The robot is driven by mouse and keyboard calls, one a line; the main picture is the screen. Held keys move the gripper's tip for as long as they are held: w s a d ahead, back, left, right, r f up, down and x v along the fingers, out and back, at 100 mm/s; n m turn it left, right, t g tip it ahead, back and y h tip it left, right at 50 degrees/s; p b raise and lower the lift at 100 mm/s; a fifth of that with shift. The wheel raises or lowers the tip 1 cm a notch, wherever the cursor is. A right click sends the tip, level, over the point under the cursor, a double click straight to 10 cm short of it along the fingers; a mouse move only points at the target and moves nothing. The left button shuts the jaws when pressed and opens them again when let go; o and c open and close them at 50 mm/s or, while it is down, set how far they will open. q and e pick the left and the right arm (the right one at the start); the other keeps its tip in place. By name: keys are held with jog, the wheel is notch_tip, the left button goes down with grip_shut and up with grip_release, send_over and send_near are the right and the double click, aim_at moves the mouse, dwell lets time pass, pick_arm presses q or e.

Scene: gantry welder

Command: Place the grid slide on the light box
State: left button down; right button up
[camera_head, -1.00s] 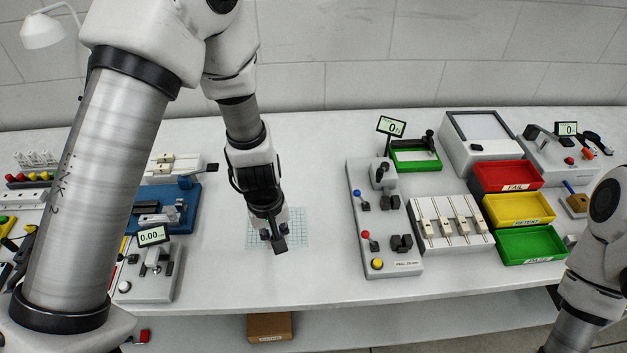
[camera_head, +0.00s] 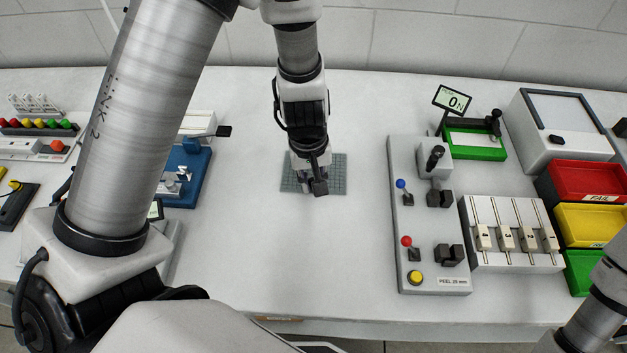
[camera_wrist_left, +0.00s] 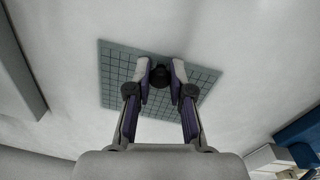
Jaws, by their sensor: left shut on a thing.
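The grid slide (camera_head: 335,178) is a flat grey square plate with a fine grid, in the middle of the white table. It also shows in the left wrist view (camera_wrist_left: 116,72), with a dark round knob (camera_wrist_left: 160,76) at its middle. My left gripper (camera_head: 318,184) points down over the plate, and in the left wrist view its fingers (camera_wrist_left: 160,78) are shut on the knob. I cannot tell whether the plate touches the table. What looks like the light box (camera_head: 560,108), a pale box with a dark-framed white panel, stands at the back right. My right gripper is out of view.
A panel with knobs and buttons (camera_head: 425,225), a green-framed unit with a display (camera_head: 475,145) and a slider block (camera_head: 510,230) stand between the plate and the coloured bins (camera_head: 590,180). A blue fixture (camera_head: 185,170) is on the left. Table around the plate is clear.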

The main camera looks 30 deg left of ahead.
pick_arm(q)
jog(key=shift+s+f, duration=0.1)
jog(key=shift+s, duration=0.05)
jog(key=c, duration=1)
grip_release()
jog(key=shift+c, duration=0.2)
